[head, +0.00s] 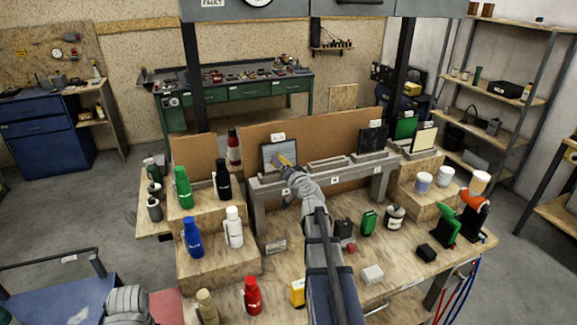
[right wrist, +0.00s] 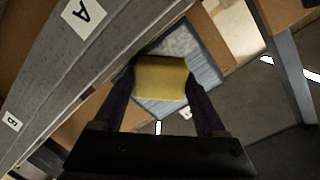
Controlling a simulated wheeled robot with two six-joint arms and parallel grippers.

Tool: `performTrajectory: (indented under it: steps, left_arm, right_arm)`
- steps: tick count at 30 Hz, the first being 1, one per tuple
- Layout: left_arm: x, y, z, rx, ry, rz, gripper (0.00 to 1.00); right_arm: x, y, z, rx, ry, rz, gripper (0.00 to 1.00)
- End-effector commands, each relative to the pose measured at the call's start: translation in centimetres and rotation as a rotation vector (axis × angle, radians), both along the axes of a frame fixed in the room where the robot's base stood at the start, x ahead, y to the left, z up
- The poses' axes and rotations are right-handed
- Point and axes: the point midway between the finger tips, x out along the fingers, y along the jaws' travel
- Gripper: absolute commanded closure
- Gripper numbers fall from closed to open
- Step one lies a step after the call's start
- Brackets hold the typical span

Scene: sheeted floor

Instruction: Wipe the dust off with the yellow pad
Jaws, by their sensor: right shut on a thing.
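The yellow pad (head: 287,160) is in my right gripper (head: 289,169), up at the grey fixture. In the right wrist view the pad (right wrist: 160,72) sits between both fingers (right wrist: 161,84), which are shut on it. Behind the pad is a blue-grey panel (right wrist: 205,62) with paler, mottled patches that look like dust. In the head view this panel (head: 270,153) stands upright in a dark frame at the left end of the fixture. The pad overlaps the panel's lower right; I cannot tell whether they touch. My left gripper is out of view.
The grey fixture (head: 268,191) carries letter tags and a dark panel (head: 371,141) farther right. Bottles, including a green one (head: 183,188) and a white one (head: 234,228), stand on wooden steps at left.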

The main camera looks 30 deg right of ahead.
Motion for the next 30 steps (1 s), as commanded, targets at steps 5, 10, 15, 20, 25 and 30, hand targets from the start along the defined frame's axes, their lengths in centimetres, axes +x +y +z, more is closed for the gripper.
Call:
performTrajectory:
  steps: [5,10,15,20,25,30]
  left_arm:
    - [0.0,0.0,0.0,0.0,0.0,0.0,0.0]
    - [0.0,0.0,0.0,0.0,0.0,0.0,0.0]
    - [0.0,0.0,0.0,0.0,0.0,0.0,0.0]
    - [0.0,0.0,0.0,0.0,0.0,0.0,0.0]
    - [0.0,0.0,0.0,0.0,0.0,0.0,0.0]
    - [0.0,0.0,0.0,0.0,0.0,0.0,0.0]
  right_arm:
    - [0.5,1.6,0.0,-0.001,0.0,0.003,0.7]
    - [0.6,2.0,0.0,0.001,0.0,0.0,0.7]
    - [0.7,2.7,0.0,0.0,0.001,0.002,0.7]
    - [1.0,4.1,0.0,0.0,0.0,0.003,0.7]
    - [1.2,5.4,0.0,0.0,0.002,0.003,0.7]
    - [1.3,5.9,0.0,-0.001,0.0,0.001,0.7]
